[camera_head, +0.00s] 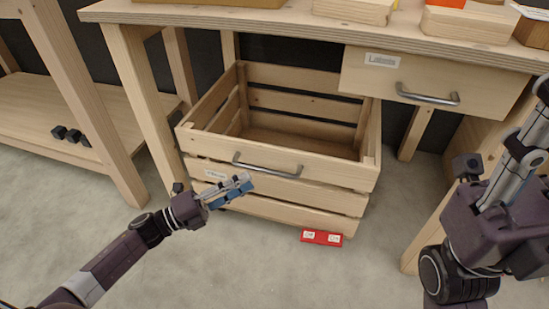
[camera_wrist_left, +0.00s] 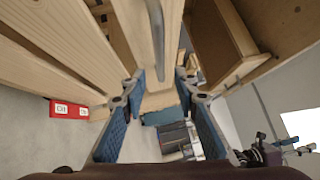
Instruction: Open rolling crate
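The rolling crate (camera_head: 280,184) is a slatted wooden box with an open top, standing on the floor under the workbench. Its curved metal handle (camera_head: 268,170) is on the front's upper slat; it also shows in the left wrist view (camera_wrist_left: 157,38). My left gripper (camera_head: 242,184) is in front of the crate, just left of and below the handle. In the left wrist view its blue-padded fingers (camera_wrist_left: 160,92) are spread apart with nothing held; the handle lies beyond them. My right gripper (camera_head: 528,145) is at the right edge, partly cut off, away from the crate; its opening is unclear.
A red pedal (camera_head: 322,238) with two white labels sits at the crate's lower front right. A labelled drawer (camera_head: 430,82) hangs under the workbench top (camera_head: 300,20). Bench legs (camera_head: 145,105) stand either side.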

